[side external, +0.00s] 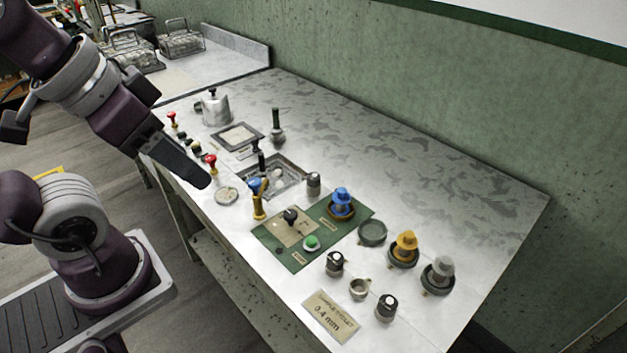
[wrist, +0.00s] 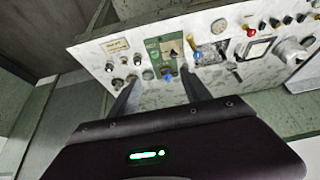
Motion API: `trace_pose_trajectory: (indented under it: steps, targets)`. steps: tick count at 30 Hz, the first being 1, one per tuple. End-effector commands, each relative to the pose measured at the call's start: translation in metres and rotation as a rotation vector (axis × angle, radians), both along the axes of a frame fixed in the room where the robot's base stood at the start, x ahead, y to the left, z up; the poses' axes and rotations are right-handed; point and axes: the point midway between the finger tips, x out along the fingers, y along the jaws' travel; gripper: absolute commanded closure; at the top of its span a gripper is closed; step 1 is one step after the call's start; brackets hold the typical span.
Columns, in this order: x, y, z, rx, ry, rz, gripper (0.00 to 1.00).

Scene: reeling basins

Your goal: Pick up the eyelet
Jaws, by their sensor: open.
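A label plate (side external: 331,316), apparently reading "sample eyelet" and "0.4 mm", lies at the bench's near front corner. Just behind it sits a small open metal ring (side external: 359,289) with a side tab, between two black-topped metal cylinders (side external: 335,263) (side external: 386,307). A similar cylinder (side external: 313,183) stands farther back. I cannot tell for sure which is the eyelet. The plate also shows in the wrist view (wrist: 115,46), the ring (wrist: 123,60) below it. My gripper (side external: 206,182) is above the bench's front edge, left of these things. In the wrist view its fingers (wrist: 160,75) are apart and empty.
A green panel (side external: 273,252) with a green button (side external: 311,243) and blue knob (side external: 342,203) lies mid-bench. Yellow (side external: 404,248) and grey (side external: 439,273) knobs stand right. A metal pot (side external: 215,107) is at the far left. The back right is clear.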

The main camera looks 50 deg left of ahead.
Motion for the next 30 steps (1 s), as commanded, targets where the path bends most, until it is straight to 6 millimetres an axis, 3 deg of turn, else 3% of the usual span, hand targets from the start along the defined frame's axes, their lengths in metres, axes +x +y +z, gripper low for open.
trace_pose_trajectory:
  steps: [2,5,8,10,13,15,18,22,30]
  targets:
    - [0.008,0.001,0.004,0.014,0.013,-0.02,0.44]
    - [0.046,0.005,0.014,0.072,0.074,-0.121,0.44]
    - [0.111,0.016,0.015,0.151,0.163,-0.295,0.44]
    - [0.159,0.026,0.002,0.196,0.226,-0.427,0.44]
    - [0.222,0.045,-0.036,0.24,0.308,-0.622,0.44]
    - [0.259,0.058,-0.072,0.257,0.357,-0.753,0.44]
    - [0.295,0.075,-0.123,0.267,0.405,-0.912,0.44]
    - [0.316,0.087,-0.169,0.268,0.435,-1.038,0.44]
    - [0.318,0.093,-0.209,0.267,0.444,-1.077,0.44]
